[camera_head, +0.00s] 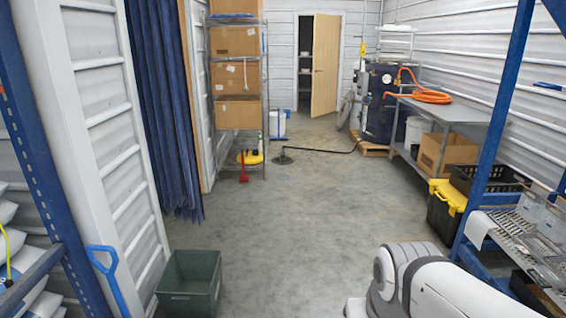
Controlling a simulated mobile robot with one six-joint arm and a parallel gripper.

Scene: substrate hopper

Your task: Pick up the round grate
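I cannot clearly make out a round grate in the head view. A dark, flat round thing (283,158) lies on the floor at the middle back, with a thin dark cable or hose running right from it; it is too small to tell what it is. The dark blue drum-like hopper (383,105) stands on a wooden pallet at the back right; its top is too small to make out. My white arm shows at the lower right, its end cut off by the frame, and my gripper is not in view.
A green crate (190,283) stands on the floor at the front left. A bench (452,110) with an orange hose (432,96) runs along the right wall. A black, yellow-lidded box (445,208) stands beside the blue rack (493,125). The middle floor is clear.

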